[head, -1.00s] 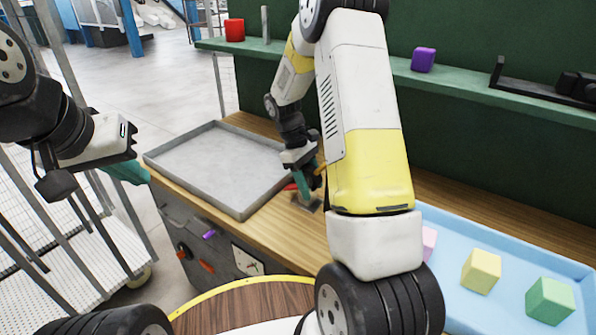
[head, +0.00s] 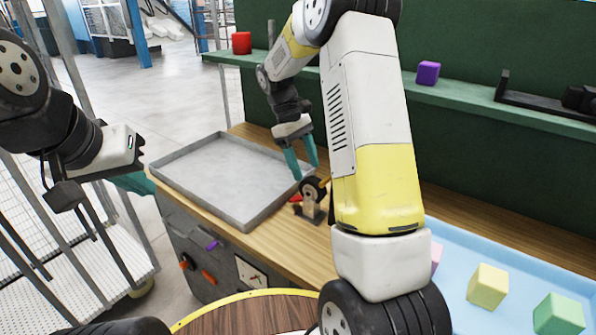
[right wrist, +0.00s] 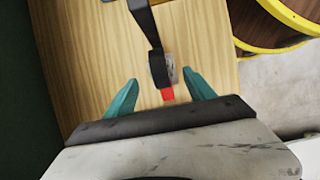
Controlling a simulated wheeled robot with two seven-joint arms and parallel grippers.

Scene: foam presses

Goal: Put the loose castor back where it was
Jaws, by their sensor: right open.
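A castor with a dark wheel (head: 313,189) stands on the wooden bench just right of the grey tray, its wheel up and a dark flat plate below. It also shows in the right wrist view (right wrist: 160,68), ahead of the fingers. My right gripper (head: 303,170) has teal fingers spread apart and empty, just above and left of the wheel; in the right wrist view its fingers (right wrist: 155,98) are wide open. My left gripper (head: 132,183) is at the left over the floor, its teal fingers partly hidden by its own body.
The grey tray (head: 182,158) is empty. A small red item (head: 296,198) lies beside the castor. A blue tray (head: 460,236) with coloured cubes is at the right. The green shelf (head: 455,98) holds a purple cube (head: 428,73) and a red piece (head: 241,43).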

